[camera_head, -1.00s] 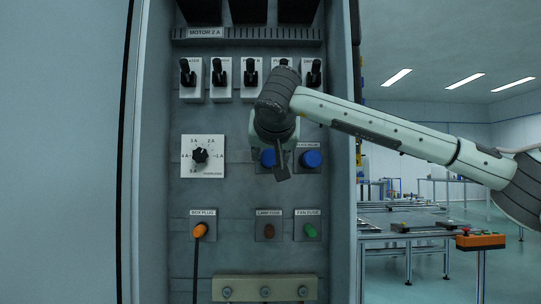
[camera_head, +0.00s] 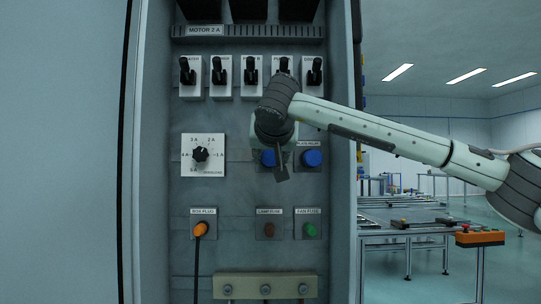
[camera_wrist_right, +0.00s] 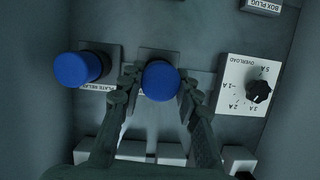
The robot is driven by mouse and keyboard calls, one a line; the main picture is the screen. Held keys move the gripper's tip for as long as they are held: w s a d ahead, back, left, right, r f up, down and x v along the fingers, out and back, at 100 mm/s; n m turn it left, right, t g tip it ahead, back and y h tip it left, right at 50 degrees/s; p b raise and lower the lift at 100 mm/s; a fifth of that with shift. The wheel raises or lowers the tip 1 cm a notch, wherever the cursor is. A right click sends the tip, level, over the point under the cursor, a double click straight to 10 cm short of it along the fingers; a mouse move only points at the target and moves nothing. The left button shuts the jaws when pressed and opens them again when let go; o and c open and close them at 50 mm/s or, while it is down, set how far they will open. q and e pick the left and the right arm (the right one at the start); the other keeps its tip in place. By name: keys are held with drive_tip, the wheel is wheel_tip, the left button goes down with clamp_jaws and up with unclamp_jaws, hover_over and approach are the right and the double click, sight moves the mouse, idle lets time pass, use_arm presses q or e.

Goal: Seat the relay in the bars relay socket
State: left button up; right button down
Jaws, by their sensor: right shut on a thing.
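My right gripper (camera_head: 280,166) is in front of the panel and partly covers a blue round relay (camera_head: 267,158). In the right wrist view, this relay (camera_wrist_right: 160,80) sits between the two fingers (camera_wrist_right: 158,92), which are shut on it from both sides. A grey square socket plate (camera_wrist_right: 146,54) shows behind it. Its label is hidden, and I cannot tell how deep the relay sits. A second blue relay (camera_head: 311,158), labelled as the plate relay, is beside it on the right and apart from the gripper. My left gripper is not in view.
A row of several black toggle switches (camera_head: 251,77) is above. The overload dial (camera_head: 201,155) is to the left. Below are an orange box plug (camera_head: 200,229) with a cable, a brown lamp fuse (camera_head: 269,230) and a green fan fuse (camera_head: 310,230). The cabinet side wall (camera_head: 341,200) bounds the right.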

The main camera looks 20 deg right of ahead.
drive_tip(key=shift+w+d+p, duration=0.25)
drive_tip(key=shift+w+p, duration=0.25)
drive_tip(key=shift+w, duration=0.3)
drive_tip(key=c, duration=1)
unclamp_jaws()
drive_tip(key=v, duration=1.2)
